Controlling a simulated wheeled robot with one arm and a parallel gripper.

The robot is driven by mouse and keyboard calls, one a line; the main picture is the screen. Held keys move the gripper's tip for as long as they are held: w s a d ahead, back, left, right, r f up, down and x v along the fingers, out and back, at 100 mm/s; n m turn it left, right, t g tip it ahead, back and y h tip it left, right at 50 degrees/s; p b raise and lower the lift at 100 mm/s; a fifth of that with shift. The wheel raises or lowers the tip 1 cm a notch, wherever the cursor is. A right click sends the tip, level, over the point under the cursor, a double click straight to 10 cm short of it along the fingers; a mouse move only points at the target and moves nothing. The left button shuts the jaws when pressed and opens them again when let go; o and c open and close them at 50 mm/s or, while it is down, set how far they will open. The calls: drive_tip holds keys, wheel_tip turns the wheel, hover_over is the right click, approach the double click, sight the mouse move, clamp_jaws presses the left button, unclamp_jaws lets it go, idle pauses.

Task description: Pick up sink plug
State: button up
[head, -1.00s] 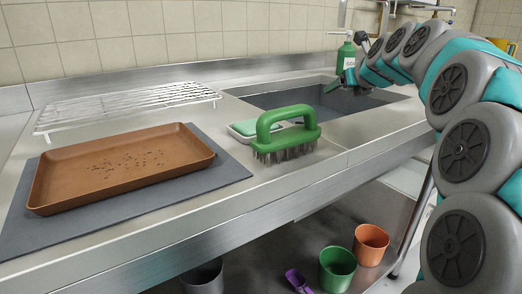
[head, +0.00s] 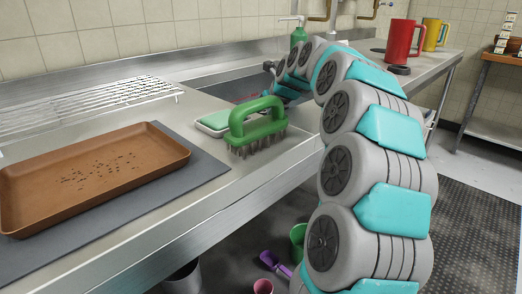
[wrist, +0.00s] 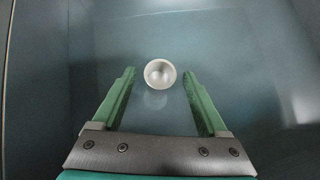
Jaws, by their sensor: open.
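In the wrist view, a small round pale piece (wrist: 160,74) with a bright rim lies on the grey-blue sink floor; it may be the sink plug or the drain fitting, I cannot tell which. A faint reflection shows just below it. My gripper (wrist: 160,82) is open, its two green fingers apart on either side of the piece in the picture, with nothing between them touching. The height gap is hard to judge. In the head view my arm reaches into the sink (head: 222,88), and its fingers are hidden.
A green brush (head: 257,126) and a soap dish (head: 212,123) stand by the sink's front edge. A brown tray (head: 60,195), white rack (head: 60,112) and green bottle (head: 298,36) are nearby. A dark disc (head: 398,70) lies near a red jug (head: 402,40).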

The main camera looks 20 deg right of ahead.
drive_tip(key=shift+x, duration=1)
clamp_jaws()
idle(0.6)
